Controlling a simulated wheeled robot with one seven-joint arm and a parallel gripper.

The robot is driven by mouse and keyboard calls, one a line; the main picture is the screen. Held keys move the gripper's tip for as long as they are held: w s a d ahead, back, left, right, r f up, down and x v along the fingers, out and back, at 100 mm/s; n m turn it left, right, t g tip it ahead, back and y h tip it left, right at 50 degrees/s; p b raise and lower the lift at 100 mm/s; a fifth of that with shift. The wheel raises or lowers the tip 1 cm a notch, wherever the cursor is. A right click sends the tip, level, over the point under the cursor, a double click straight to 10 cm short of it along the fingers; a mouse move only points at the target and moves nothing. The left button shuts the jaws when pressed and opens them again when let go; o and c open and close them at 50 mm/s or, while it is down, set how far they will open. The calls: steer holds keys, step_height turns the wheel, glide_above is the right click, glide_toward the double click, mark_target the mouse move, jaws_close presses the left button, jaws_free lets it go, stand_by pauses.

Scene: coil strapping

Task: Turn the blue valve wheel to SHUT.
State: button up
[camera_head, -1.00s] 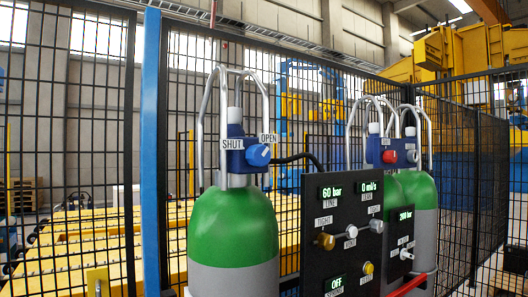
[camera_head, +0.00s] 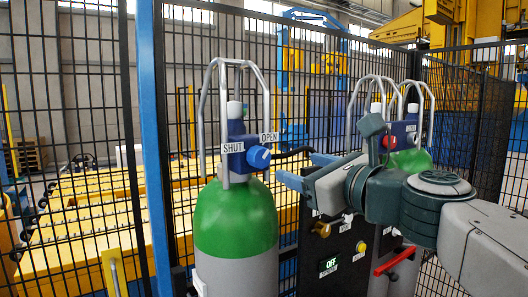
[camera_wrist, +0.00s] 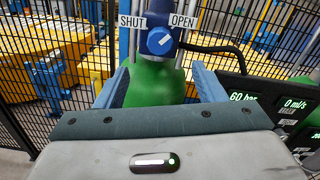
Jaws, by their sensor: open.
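The blue valve wheel (camera_head: 259,157) sits on the right side of a dark blue valve block on the green and grey cylinder (camera_head: 235,222). A SHUT label (camera_head: 233,148) is to its left and an OPEN label (camera_head: 270,137) above it to the right. The wheel's pale mark points up and right, towards OPEN. In the wrist view the wheel (camera_wrist: 160,40) is ahead, beyond the fingertips. My gripper (camera_head: 299,170) is open and empty, to the right of the wheel and apart from it. Its two blue fingers also frame the cylinder in the wrist view (camera_wrist: 153,82).
A black panel (camera_wrist: 258,85) with a 60 bar display is at right, partly hidden by my arm in the head view. A black hose (camera_wrist: 222,50) runs right from the valve. Metal guard bars (camera_head: 203,110) rise around the valve. Mesh fencing stands behind.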

mark_target(263, 157)
steer(key=p+x, duration=0.1)
steer(key=x, duration=1.2)
steer(key=shift+w+a+f+p, duration=0.15)
steer(key=shift+p, duration=0.15)
steer(key=c, duration=1)
